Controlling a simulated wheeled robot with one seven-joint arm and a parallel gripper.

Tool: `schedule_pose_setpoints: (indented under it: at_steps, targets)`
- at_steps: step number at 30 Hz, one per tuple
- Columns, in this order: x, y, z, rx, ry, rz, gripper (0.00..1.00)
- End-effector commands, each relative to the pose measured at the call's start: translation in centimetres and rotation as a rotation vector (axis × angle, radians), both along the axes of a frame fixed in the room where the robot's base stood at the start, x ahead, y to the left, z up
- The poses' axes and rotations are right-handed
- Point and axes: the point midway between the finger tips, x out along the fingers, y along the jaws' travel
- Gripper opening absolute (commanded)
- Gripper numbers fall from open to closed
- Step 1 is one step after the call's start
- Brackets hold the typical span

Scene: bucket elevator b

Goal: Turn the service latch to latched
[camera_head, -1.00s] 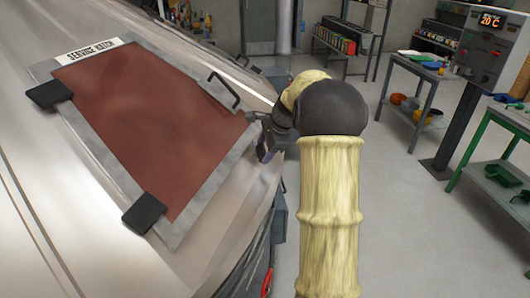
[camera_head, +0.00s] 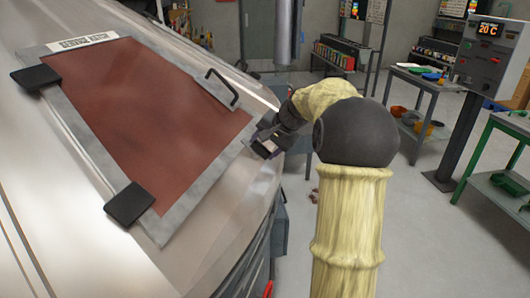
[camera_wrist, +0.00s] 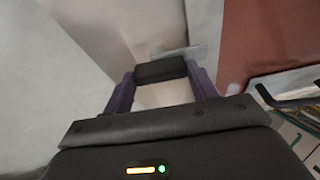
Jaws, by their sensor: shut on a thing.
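The service hatch (camera_head: 140,110) is a red-brown panel in a grey frame on the sloping metal casing, and it lies closed. My gripper (camera_head: 262,143) is at the right edge of its frame. In the wrist view, the purple fingers of my gripper (camera_wrist: 160,74) are shut on a black latch handle (camera_wrist: 160,70), one finger at each end. A pale metal plate shows just behind the handle. The latch is small in the head view and partly covered by my gripper, so I cannot tell its exact angle.
A dark bar handle (camera_head: 225,86) stands up from the hatch near my gripper. Two black hinges (camera_head: 130,203) sit along the hatch's left side. A control post (camera_head: 478,70) and a green-framed table (camera_head: 500,190) stand at the right, with open floor between.

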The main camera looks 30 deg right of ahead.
Motion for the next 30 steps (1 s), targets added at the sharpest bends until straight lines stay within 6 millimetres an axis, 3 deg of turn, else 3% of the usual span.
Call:
schedule_pose_setpoints:
  at_steps: [19,20,23,30]
  targets:
    - [-0.05,-0.12,-0.02,-0.033,-0.028,0.058,0.35]
    - [-0.05,-0.12,-0.02,-0.033,-0.028,0.059,0.62]
    - [-0.04,-0.1,-0.01,-0.032,-0.029,0.058,0.8]
    - [-0.02,-0.04,0.02,-0.03,-0.029,0.058,0.8]
